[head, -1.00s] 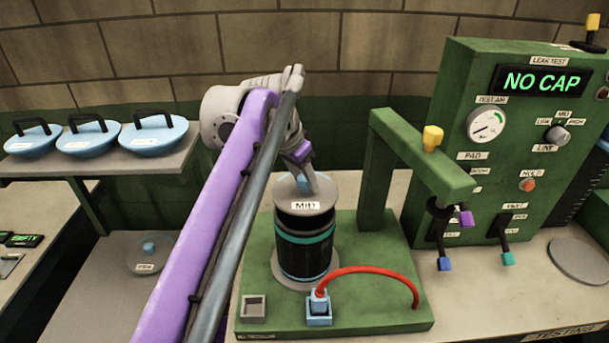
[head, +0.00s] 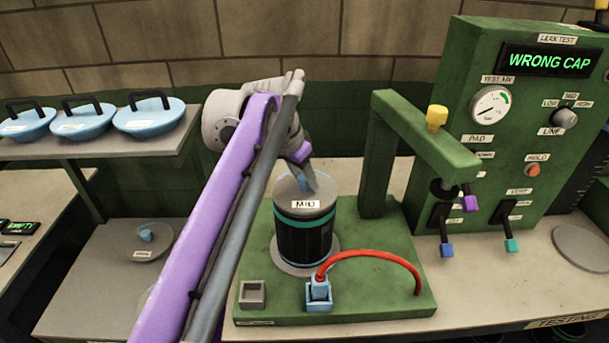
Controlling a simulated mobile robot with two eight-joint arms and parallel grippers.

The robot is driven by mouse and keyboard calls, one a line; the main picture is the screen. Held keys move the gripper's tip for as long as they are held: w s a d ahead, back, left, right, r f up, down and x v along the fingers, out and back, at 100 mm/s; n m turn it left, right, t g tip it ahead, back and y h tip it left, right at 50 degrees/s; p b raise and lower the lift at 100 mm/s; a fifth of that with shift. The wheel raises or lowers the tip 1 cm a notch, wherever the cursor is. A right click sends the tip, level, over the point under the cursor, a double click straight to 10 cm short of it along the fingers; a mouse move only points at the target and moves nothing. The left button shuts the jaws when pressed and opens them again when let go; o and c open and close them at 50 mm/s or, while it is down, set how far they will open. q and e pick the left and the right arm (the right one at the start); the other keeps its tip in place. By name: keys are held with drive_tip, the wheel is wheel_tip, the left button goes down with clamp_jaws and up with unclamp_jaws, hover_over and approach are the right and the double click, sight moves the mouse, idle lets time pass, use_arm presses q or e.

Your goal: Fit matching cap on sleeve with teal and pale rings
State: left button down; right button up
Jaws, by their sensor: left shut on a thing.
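A grey cap (head: 308,192) labelled MID covers the sleeve's top and looks level. My left gripper (head: 304,176) reaches down from the upper left and is shut on the cap's blue knob. The fingertips partly hide the knob. Another grey cap with a blue knob (head: 146,252) lies on the lower shelf at left. A further pale rim is mostly hidden behind my left arm. My right gripper is out of view.
The green base (head: 385,297) carries a red hose (head: 375,254) and an overhead arm (head: 425,135) right of the sleeve. The leak-test panel display (head: 549,61) reads WRONG CAP. Several blue lids (head: 150,117) stand on the left shelf. A round grey disc (head: 582,245) lies at far right.

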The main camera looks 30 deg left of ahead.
use_arm(q)
drive_tip(key=shift+c, duration=1.8)
unclamp_jaws()
drive_tip(key=d+p+v, duration=0.1)
drive_tip(key=v, duration=0.9)
drive_tip(key=shift+s+a+r, duration=0.2)
drive_tip(key=shift+a+r, duration=0.2)
drive_tip(key=shift+a, duration=0.1)
